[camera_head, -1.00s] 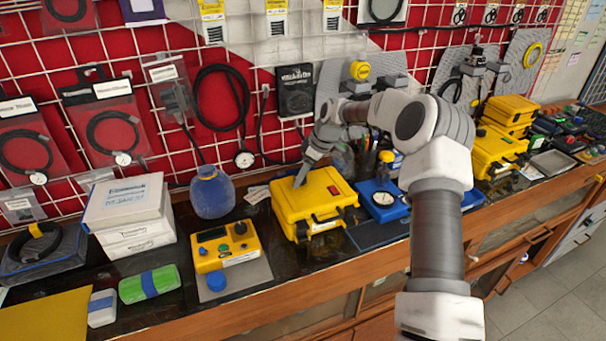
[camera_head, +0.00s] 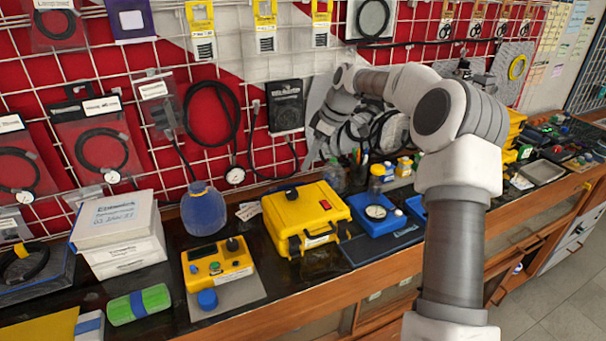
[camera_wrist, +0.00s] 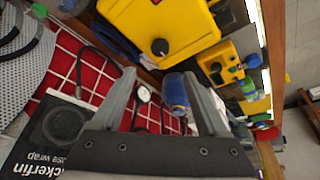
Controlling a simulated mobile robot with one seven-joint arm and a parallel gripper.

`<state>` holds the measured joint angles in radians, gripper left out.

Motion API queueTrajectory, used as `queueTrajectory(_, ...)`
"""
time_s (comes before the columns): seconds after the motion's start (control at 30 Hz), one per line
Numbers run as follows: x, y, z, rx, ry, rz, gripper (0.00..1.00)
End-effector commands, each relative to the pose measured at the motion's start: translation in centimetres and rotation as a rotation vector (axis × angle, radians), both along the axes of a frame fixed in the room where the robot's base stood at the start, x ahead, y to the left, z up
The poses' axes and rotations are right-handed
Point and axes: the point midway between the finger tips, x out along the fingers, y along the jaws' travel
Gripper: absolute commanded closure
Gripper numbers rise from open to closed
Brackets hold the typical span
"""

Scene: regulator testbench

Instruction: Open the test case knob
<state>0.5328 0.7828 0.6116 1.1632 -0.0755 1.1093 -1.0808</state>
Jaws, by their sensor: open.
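The wrist view shows the yellow case (camera_wrist: 190,18) and the round black knob (camera_wrist: 159,47) in full, just beyond the fingertips. My gripper (camera_wrist: 160,76) is open, with nothing between its fingers, and the knob is clear of them. In the head view my gripper (camera_head: 312,152) is above and behind the case; its fingertips are hard to make out there.
A smaller yellow device (camera_head: 217,265) with a black knob and a blue bottle (camera_head: 203,212) stand left of the case. A blue gauge box (camera_head: 376,221) is close on its right. The wire grid wall with hanging hoses rises right behind.

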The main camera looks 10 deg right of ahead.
Motion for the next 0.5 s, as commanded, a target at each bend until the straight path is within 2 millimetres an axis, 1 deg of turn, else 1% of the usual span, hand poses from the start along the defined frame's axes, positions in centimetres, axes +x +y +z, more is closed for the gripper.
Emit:
queueTrajectory(0.03, -0.2, -0.4, 1.0, -0.001, -0.002, -0.002, 0.24)
queueTrajectory(0.1, -0.4, -0.7, 2.0, -0.001, -0.001, -0.002, 0.24)
queueTrajectory(0.2, -0.7, -1.1, 3.1, 0.000, 0.000, -0.001, 0.24)
queueTrajectory(0.33, -0.9, -1.3, 3.7, 0.000, 0.000, 0.000, 0.24)
queueTrajectory(0.5, -0.9, -1.3, 3.9, 0.000, 0.001, 0.000, 0.24)
